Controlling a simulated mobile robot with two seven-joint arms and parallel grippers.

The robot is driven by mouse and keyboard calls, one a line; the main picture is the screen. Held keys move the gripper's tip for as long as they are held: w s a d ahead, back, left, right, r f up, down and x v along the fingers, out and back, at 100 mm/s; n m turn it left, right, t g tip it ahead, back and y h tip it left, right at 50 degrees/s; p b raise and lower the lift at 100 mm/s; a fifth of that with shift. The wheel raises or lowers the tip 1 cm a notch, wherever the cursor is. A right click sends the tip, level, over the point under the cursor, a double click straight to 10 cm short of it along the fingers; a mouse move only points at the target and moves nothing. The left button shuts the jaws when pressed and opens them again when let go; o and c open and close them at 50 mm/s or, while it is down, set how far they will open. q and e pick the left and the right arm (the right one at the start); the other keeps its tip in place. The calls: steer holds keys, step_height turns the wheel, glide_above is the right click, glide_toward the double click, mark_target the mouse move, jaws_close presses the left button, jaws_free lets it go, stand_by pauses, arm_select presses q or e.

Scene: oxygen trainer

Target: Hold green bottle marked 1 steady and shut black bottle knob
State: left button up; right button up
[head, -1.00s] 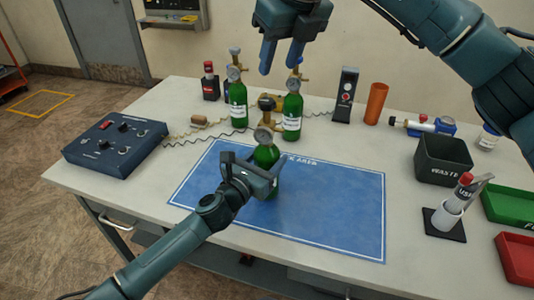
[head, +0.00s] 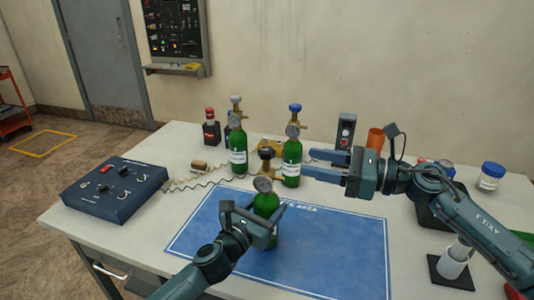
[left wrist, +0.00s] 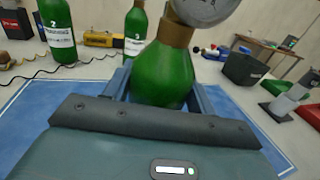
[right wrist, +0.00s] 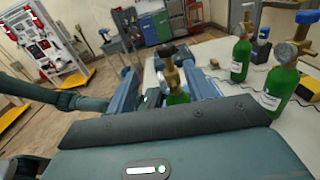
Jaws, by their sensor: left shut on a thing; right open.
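A green bottle (head: 266,203) with a gauge (head: 263,184), brass valve and black knob (head: 267,153) stands upright on the blue mat (head: 335,232). Its number label is not visible. My left gripper (head: 255,212) is shut around its upper body; the left wrist view shows the green shoulder (left wrist: 165,75) between the fingers. My right gripper (head: 308,165) is open and empty, level, pointing left, to the right of the black knob and apart from it. In the right wrist view the black knob (right wrist: 168,49) shows beyond and between the open fingers.
Behind stand a green bottle marked 2 (left wrist: 60,32) and a green bottle with a blue knob (head: 292,165), close to my right fingertips in the head view. A blue control box (head: 115,188) is at left. An orange cup (head: 375,138) stands behind my right gripper.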

mark_target(274, 156)
steer(key=shift+t, duration=0.3)
steer(key=x, duration=0.7)
steer(key=f+x, duration=0.1)
steer(key=x, duration=0.3)
steer(key=shift+w, duration=0.35)
steer(key=shift+c, duration=0.2)
steer(key=c, duration=0.9)
